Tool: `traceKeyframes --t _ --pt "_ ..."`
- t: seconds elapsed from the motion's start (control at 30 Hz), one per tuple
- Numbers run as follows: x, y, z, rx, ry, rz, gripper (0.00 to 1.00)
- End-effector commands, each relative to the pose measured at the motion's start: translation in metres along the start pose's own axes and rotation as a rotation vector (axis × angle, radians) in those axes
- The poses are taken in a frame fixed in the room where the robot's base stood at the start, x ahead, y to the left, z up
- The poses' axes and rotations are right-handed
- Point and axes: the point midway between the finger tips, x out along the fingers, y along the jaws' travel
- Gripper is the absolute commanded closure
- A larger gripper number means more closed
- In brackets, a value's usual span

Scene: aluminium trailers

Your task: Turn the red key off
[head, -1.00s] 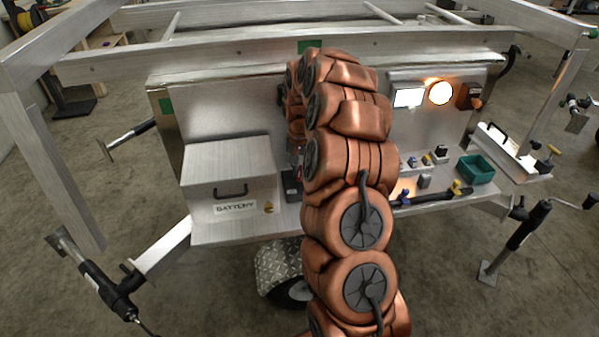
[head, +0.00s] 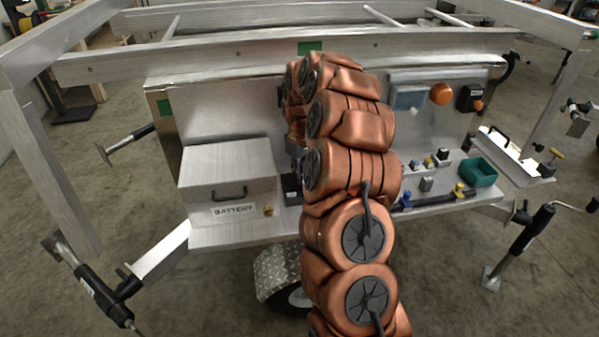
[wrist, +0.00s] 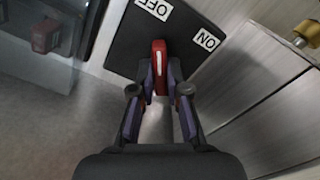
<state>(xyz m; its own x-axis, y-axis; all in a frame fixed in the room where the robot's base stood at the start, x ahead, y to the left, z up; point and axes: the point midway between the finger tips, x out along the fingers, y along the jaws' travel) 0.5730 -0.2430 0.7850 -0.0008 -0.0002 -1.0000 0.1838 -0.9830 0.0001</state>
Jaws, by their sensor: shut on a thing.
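The red key (wrist: 159,58) stands on a black switch plate (wrist: 185,38) in the wrist view. The plate has a white OFF label (wrist: 154,9) and a white ON label (wrist: 207,40). In the head view the black switch box (head: 291,188) shows beside the battery box, and my arm hides the key.
The battery box (head: 228,180) stands left of the switch. A brass-coloured knob (wrist: 306,33) is at the upper right in the wrist view. On the right are an unlit panel lamp (head: 408,101), an unlit orange lamp (head: 441,94) and a green bin (head: 478,171).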

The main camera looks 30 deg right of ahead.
Motion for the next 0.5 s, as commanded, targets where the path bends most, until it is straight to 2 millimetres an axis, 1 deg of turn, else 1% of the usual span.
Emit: traceKeyframes --t 0.2,0.5 --pt "-0.0016 0.0003 -0.0019 -0.125 0.006 0.002 1.00" --pt "-0.0016 0.0005 -0.0018 -0.206 0.006 0.003 1.00"
